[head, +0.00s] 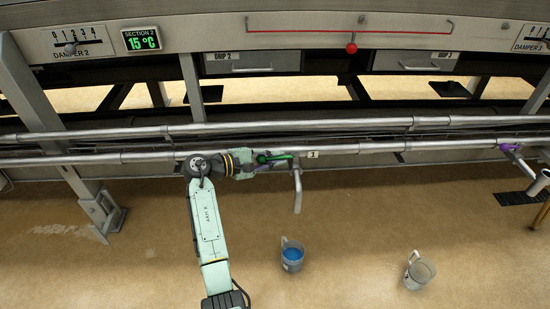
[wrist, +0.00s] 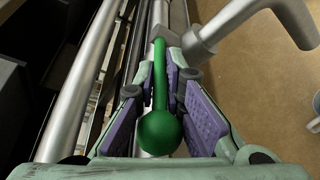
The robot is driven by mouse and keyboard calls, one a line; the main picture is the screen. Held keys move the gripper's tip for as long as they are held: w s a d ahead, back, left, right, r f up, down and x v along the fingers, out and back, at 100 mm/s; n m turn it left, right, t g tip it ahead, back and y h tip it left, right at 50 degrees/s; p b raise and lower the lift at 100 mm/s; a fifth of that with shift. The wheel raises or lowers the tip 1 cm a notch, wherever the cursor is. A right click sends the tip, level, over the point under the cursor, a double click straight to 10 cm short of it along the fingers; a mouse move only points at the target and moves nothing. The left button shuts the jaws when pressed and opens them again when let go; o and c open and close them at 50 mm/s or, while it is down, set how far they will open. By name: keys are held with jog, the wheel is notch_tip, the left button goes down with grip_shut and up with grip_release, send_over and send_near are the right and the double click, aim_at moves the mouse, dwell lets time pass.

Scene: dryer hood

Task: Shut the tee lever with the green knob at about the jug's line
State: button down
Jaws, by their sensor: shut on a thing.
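The tee lever with the green knob (head: 264,158) sits on the lower pipe. In the wrist view the lever runs between the two purple pads, with its round green knob (wrist: 160,132) nearest me. My gripper (wrist: 168,85) is shut on the green lever, gripping its shaft beyond the knob. The lever appears to lie roughly along the pipe. A jug with blue liquid (head: 292,255) stands on the floor below the spout.
A second jug (head: 419,270) stands to the right on the floor. A purple-knobbed lever (head: 508,148) is on the pipe at far right. Parallel pipes (head: 400,122) run just behind my gripper. A red knob (head: 351,48) is above. Floor in front is mostly clear.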

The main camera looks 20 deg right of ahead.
dwell(0.5)
jog(key=n+t+p, duration=0.1)
jog(key=p, duration=0.3)
jog(key=shift+s+r, duration=0.4)
jog(key=n+t+p, duration=0.1)
jog(key=p, duration=0.1)
jog(key=s+n+t+y+p, duration=0.1)
jog(key=t+p, duration=0.1)
jog(key=shift+s+p, duration=0.1)
jog(key=shift+p, duration=0.2)
jog(key=shift+s+f+n+t+y+p, duration=0.2)
jog(key=shift+n+t+y+p, duration=0.05)
jog(key=shift+n+t+p, duration=0.3)
jog(key=shift+s+f+n+t+y+p, duration=0.15)
jog(key=shift+f+n+t+y+p, duration=0.1)
jog(key=shift+n+t+p, duration=0.3)
jog(key=c, duration=1.7)
grip_release()
